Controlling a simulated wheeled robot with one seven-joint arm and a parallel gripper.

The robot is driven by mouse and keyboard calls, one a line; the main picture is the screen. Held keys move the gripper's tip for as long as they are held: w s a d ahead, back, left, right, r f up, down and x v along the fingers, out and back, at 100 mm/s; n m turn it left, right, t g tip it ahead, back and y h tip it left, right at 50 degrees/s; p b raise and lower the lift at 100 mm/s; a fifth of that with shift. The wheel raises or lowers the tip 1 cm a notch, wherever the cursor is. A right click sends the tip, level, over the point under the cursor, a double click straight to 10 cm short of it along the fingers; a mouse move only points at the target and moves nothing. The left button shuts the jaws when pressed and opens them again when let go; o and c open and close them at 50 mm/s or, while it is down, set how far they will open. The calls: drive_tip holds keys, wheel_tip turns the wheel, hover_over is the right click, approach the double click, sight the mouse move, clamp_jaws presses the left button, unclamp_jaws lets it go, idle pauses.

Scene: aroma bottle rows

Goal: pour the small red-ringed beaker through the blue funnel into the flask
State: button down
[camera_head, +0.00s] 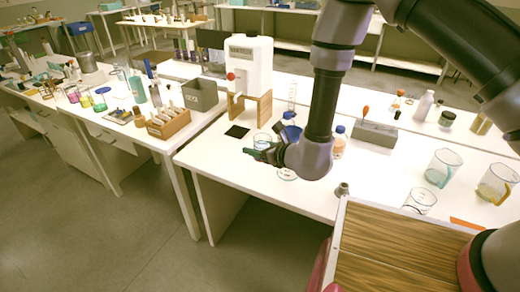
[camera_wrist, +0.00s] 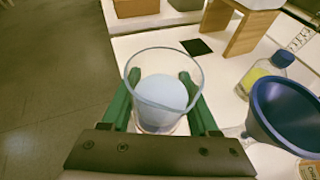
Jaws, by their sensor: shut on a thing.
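My gripper (camera_wrist: 163,92) has its green fingers shut on a clear glass beaker (camera_wrist: 140,88), which holds pale blue liquid. The beaker stands about upright, and I cannot make out a red ring on it. In the head view the beaker (camera_head: 262,140) shows at the tip of my gripper (camera_head: 262,152), above the white bench. The blue funnel (camera_wrist: 289,113) is just right of the beaker in the wrist view, apart from it. In the head view the funnel (camera_head: 290,132) is partly behind my gripper. The flask under the funnel is mostly hidden.
A blue-capped bottle with yellow contents (camera_wrist: 262,72) stands behind the funnel. A white container (camera_head: 250,62) sits on a wooden stand (camera_head: 264,107) beside a black square (camera_head: 237,132). Large beakers (camera_head: 441,168) stand farther right.

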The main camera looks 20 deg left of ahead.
sight(264, 137)
drive_tip(key=shift+w+d+r+m+g, duration=0.3)
drive_tip(key=shift+w+m, duration=0.1)
drive_tip(key=shift+m, duration=0.2)
drive_tip(key=shift+w+d+r+m+g+y, duration=0.1)
drive_tip(key=shift+r+m+y, duration=0.1)
drive_tip(key=shift+r, duration=0.3)
drive_tip(key=shift+w+r+m+g+y, duration=0.1)
drive_tip(key=shift+r+m+y, duration=0.1)
drive_tip(key=shift+r, duration=0.35)
drive_tip(key=shift+w+d+r+m+g+y, duration=0.1)
drive_tip(key=shift+r+m, duration=0.1)
drive_tip(key=shift+r, duration=0.3)
drive_tip(key=r+m+y, duration=0.1)
drive_tip(key=w+d+r+m, duration=0.1)
drive_tip(key=m, duration=0.1)
drive_tip(key=w+r+m+g+y, duration=0.1)
drive_tip(key=r, duration=0.1)
drive_tip(key=shift+d+y, duration=0.15)
drive_tip(key=shift+y, duration=0.15)
idle(0.5)
drive_tip(key=shift+f+m, duration=0.15)
drive_tip(key=shift+m, duration=0.45)
idle(0.4)
drive_tip(key=shift+r+m+y, duration=0.45)
drive_tip(key=shift+m+y, duration=0.05)
drive_tip(key=shift+m, duration=0.2)
idle(2.8)
